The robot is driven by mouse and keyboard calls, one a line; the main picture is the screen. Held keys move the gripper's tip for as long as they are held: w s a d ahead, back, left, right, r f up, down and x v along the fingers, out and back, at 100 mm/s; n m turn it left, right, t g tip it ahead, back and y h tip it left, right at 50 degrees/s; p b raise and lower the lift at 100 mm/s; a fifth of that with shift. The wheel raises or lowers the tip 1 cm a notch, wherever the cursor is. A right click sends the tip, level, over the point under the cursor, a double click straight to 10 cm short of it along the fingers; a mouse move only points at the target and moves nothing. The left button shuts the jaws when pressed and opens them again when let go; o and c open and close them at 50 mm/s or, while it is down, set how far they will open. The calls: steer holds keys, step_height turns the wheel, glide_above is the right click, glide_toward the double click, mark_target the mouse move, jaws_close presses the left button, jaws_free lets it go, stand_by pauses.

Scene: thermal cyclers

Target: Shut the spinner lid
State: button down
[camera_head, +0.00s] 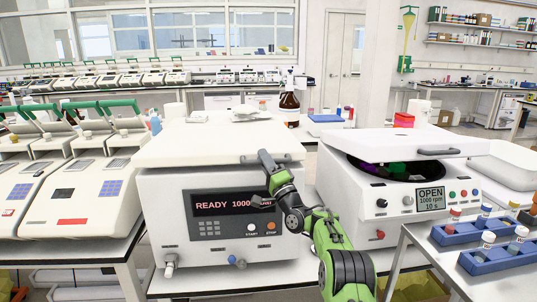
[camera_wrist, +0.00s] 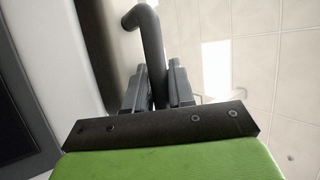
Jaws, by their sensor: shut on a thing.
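The left spinner (camera_head: 158,205) is a white box with a red-lit screen reading READY 1000. Its broad white lid (camera_head: 205,142) lies flat over the top and looks down; any thin gap under it is too small to tell. My gripper (camera_head: 265,156) is at the front edge of this lid, at its grey handle (camera_head: 284,158). In the wrist view the bent grey handle (camera_wrist: 150,45) runs between my two fingers (camera_wrist: 155,88), which are shut on it. The right spinner (camera_head: 345,195) has its lid (camera_head: 400,140) raised over a dark bowl, and its screen reads OPEN.
Several thermal cyclers (camera_head: 85,190) stand on the left bench. A brown bottle (camera_head: 289,104) stands behind the spinners. Blue racks with capped tubes (camera_head: 490,258) sit on the cart at the lower right, close to the right spinner. My arm crosses in front between the two spinners.

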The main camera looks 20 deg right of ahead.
steer(key=f, duration=0.2)
steer(key=shift+w+a+f, duration=0.15)
steer(key=shift+a+f, duration=0.05)
steer(key=shift+f, duration=0.15)
steer(key=c, duration=1.3)
jaws_free()
steer(key=shift+c, duration=0.2)
steer(key=shift+s+r, duration=0.1)
steer(key=shift+s, duration=0.1)
steer(key=r+b+v, duration=0.1)
steer(key=b+v, duration=0.1)
steer(key=v, duration=1.3)
steer(key=shift+s+d, duration=0.25)
steer(key=shift+s, duration=0.3)
